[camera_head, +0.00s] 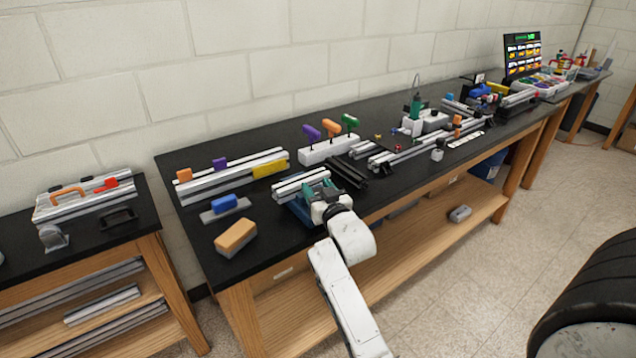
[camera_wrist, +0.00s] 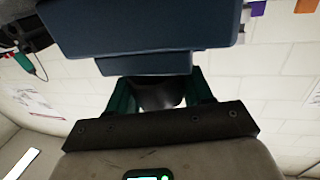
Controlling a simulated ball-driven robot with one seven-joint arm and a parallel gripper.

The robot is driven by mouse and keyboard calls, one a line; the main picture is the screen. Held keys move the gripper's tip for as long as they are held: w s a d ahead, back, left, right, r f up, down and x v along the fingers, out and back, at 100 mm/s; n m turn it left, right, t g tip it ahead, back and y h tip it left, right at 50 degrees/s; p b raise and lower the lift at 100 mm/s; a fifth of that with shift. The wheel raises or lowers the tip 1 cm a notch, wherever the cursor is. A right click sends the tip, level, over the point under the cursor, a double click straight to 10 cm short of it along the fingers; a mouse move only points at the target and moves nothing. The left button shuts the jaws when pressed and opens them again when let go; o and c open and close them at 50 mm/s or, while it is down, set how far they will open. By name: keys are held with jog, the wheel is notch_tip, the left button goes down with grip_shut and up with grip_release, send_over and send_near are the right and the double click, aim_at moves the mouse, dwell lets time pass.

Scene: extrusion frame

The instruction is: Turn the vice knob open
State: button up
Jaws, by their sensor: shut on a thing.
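The blue vice (camera_head: 301,213) sits near the front edge of the black bench in the head view, with silver extrusion above it. My gripper (camera_head: 317,200) reaches it from the front, and the arm hides part of the vice. In the wrist view the vice's blue body (camera_wrist: 140,28) fills the top. The dark vice knob (camera_wrist: 160,95) shows between the teal fingers of my gripper, which is shut on it. The knob is shadowed, so its turn angle cannot be told.
An orange-topped block (camera_head: 235,236) and a blue-topped block (camera_head: 224,204) stand left of the vice. A dark rail (camera_head: 347,172) lies to its right. A white holder (camera_head: 330,151) with coloured-handled tools stands behind. Free floor lies in front of the bench.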

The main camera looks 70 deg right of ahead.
jog(key=shift+y+p, duration=0.3)
jog(key=shift+p, duration=0.5)
jog(key=o, duration=1)
jog(key=shift+c, duration=0.2)
jog(key=b+v, duration=0.2)
jog(key=v, duration=0.8)
jog(key=shift+s+a, duration=0.3)
jog(key=shift+f, duration=0.15)
